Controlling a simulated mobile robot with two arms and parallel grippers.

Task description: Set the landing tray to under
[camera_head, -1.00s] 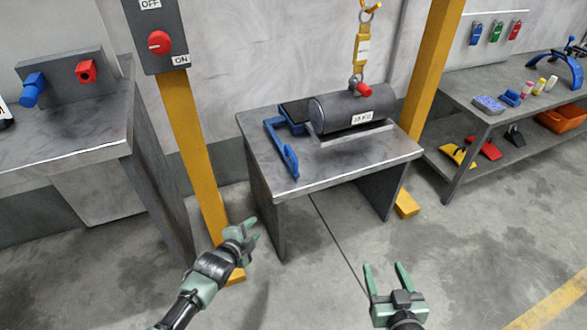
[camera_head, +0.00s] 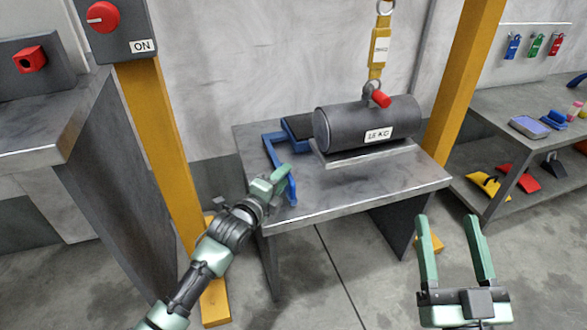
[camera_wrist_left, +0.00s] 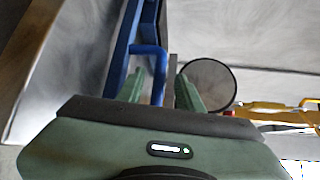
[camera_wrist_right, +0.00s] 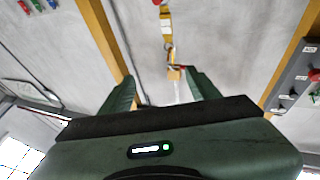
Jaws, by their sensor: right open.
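The landing tray appears to be the blue frame with a dark pad (camera_head: 299,126) on the metal table, just left of the grey barrel. Its blue handle (camera_head: 291,186) reaches toward the table's front left edge. My left gripper (camera_head: 270,182) is at the handle; in the left wrist view the blue handle bar (camera_wrist_left: 159,75) lies between its spread fingers (camera_wrist_left: 158,92). Whether they touch it is unclear. The barrel (camera_head: 368,125), labelled in KG, is under a yellow hoist strap (camera_head: 379,48). My right gripper (camera_head: 455,255) is open and empty in front of the table.
A grey plate (camera_head: 365,154) lies under the barrel. Yellow posts (camera_head: 160,135) flank the table (camera_head: 400,184). A control box with a red knob (camera_head: 102,17) is at the upper left. A side shelf (camera_head: 530,165) at right holds several tools.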

